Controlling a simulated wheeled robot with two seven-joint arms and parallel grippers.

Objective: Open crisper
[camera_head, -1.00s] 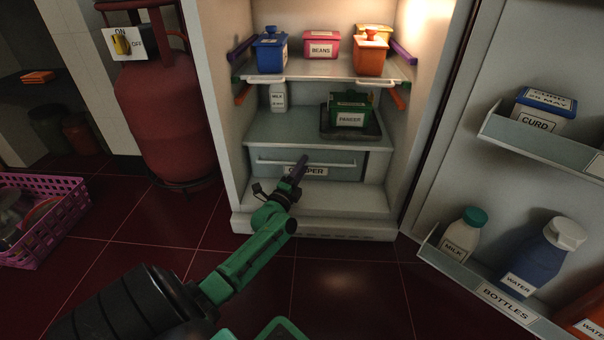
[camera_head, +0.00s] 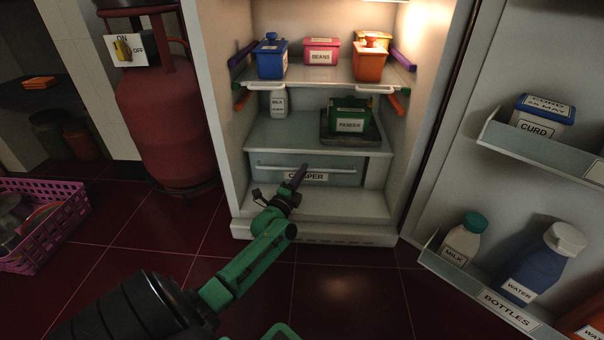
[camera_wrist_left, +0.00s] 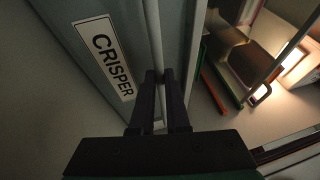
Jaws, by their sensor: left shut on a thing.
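The crisper (camera_head: 340,177) is a grey drawer front low in the open fridge, with a white bar handle (camera_head: 330,169) and a "CRISPER" label. It appears closed or nearly so. My left gripper (camera_head: 298,175) reaches in from the lower left and covers part of the label in the head view. In the left wrist view its dark fingers (camera_wrist_left: 160,100) lie on both sides of the handle bar (camera_wrist_left: 156,40), shut on it, beside the label (camera_wrist_left: 104,57). The fingertips hide a short part of the bar. My right gripper is not in view.
Above the crisper, a shelf (camera_head: 290,131) holds a milk bottle (camera_head: 278,103) and a green paneer box (camera_head: 349,122). The fridge door (camera_head: 470,150) stands open at right with bottles. A red gas cylinder (camera_head: 168,125) and pink basket (camera_head: 40,228) stand left. Floor in front is clear.

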